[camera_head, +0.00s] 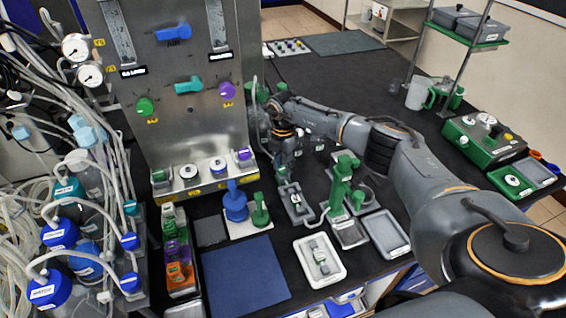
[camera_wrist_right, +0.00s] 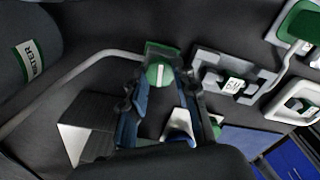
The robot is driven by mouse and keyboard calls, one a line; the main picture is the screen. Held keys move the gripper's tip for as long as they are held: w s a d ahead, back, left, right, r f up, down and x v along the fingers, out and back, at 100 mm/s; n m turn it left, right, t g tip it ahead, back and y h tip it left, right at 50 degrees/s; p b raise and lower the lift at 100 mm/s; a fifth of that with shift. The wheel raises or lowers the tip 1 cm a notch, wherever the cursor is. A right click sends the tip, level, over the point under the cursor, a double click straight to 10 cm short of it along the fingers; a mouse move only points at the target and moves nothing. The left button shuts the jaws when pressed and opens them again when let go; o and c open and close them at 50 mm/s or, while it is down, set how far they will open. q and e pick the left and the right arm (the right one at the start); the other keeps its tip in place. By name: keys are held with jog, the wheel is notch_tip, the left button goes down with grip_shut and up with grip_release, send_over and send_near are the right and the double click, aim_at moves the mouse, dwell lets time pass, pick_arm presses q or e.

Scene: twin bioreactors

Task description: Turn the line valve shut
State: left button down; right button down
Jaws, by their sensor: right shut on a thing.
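The line valve appears in the right wrist view as a green knob (camera_wrist_right: 158,73) with a white line across its top. My right gripper (camera_wrist_right: 162,82) is shut on this knob, with one finger on each side. In the head view my right gripper (camera_head: 284,165) points down beside the steel panel, and the knob there is hidden or too small to make out. A grey tube (camera_wrist_right: 88,66) runs from the valve to the left in the wrist view. My left gripper is not in view.
The steel panel (camera_head: 185,130) with coloured knobs stands close to the left of my arm. A grey holder (camera_head: 296,203), a green stand (camera_head: 341,185) and a white tray (camera_head: 320,262) are near the gripper. A blue mat (camera_head: 245,272) lies in front. Bottles and tubing crowd the left.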

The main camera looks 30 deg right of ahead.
aim_at(283, 169)
jog(key=shift+m+p, duration=0.35)
jog(key=shift+m, duration=0.65)
jog(key=c, duration=1)
grip_release()
notch_tip(283, 169, up, 12)
jog(key=shift+r, duration=0.1)
jog(key=shift+f, duration=0.2)
